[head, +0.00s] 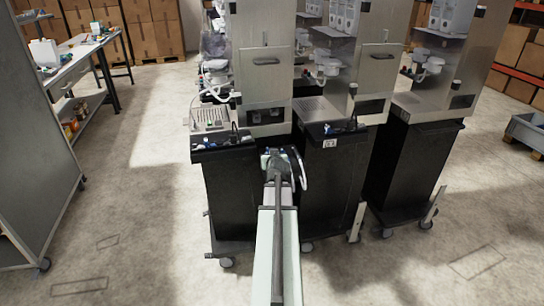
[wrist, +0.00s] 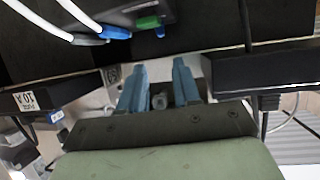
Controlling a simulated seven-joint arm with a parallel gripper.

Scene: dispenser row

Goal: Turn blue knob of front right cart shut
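Three dispenser carts with black bases stand in a row in the head view: a left cart (head: 228,190), a middle cart (head: 325,185) and a right cart (head: 405,165). Small blue parts show on the front ledges of the left cart (head: 208,141) and middle cart (head: 327,129); their setting is too small to tell. In the wrist view a blue fitting (wrist: 116,32) with a white tube sits beside a green part (wrist: 148,22). My gripper (wrist: 160,82) has two blue fingers apart with nothing between them. In the head view it is at the gap between the left and middle carts.
A dark ledge (wrist: 265,75) lies close right of my fingers in the wrist view, and a labelled one (wrist: 60,90) at left. A workbench (head: 75,62) stands at left, a grey bin (head: 526,130) at right. The floor at left is clear.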

